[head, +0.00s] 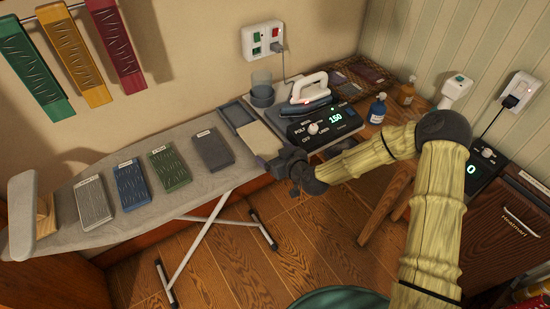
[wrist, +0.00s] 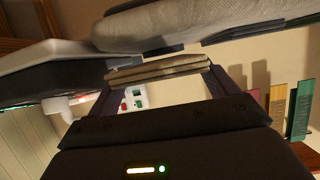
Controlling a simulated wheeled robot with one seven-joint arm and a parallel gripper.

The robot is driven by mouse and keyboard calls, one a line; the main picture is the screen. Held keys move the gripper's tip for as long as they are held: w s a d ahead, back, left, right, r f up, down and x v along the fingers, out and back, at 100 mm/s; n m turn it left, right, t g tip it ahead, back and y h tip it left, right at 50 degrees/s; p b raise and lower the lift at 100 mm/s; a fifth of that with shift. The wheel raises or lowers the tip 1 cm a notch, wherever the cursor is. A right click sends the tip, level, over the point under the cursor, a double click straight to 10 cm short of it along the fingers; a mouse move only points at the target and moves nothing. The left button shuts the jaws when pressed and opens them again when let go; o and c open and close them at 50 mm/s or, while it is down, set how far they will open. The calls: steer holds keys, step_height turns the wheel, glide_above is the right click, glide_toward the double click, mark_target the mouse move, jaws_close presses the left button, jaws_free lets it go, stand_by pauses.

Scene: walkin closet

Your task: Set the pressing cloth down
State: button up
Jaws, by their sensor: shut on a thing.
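The pressing cloth is a folded cream pad (head: 258,140). It shows edge-on between the fingers in the wrist view (wrist: 158,70). My gripper (head: 267,160) is shut on it at the front edge of the ironing board (head: 108,163), beside the control unit. In the head view the cloth overlaps a blue-grey tray (head: 236,113) at the board's right end. In the wrist view a narrow gap shows between the cloth and the board's edge. The tray's near part is hidden by the cloth and gripper.
A grey block (head: 213,152) and several labelled pads lie left on the board. The control unit (head: 325,128) reads 150, with an iron (head: 308,90) behind it. A blue bottle (head: 377,108) stands to the right. Bare board shows between the pads.

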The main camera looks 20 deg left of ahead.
steer(key=shift+f, duration=1.15)
steer(key=o, duration=0.9)
steer(key=shift+f, duration=0.1)
steer(key=b+v, duration=0.2)
steer(key=v, duration=1)
steer(key=shift+w+d, duration=0.1)
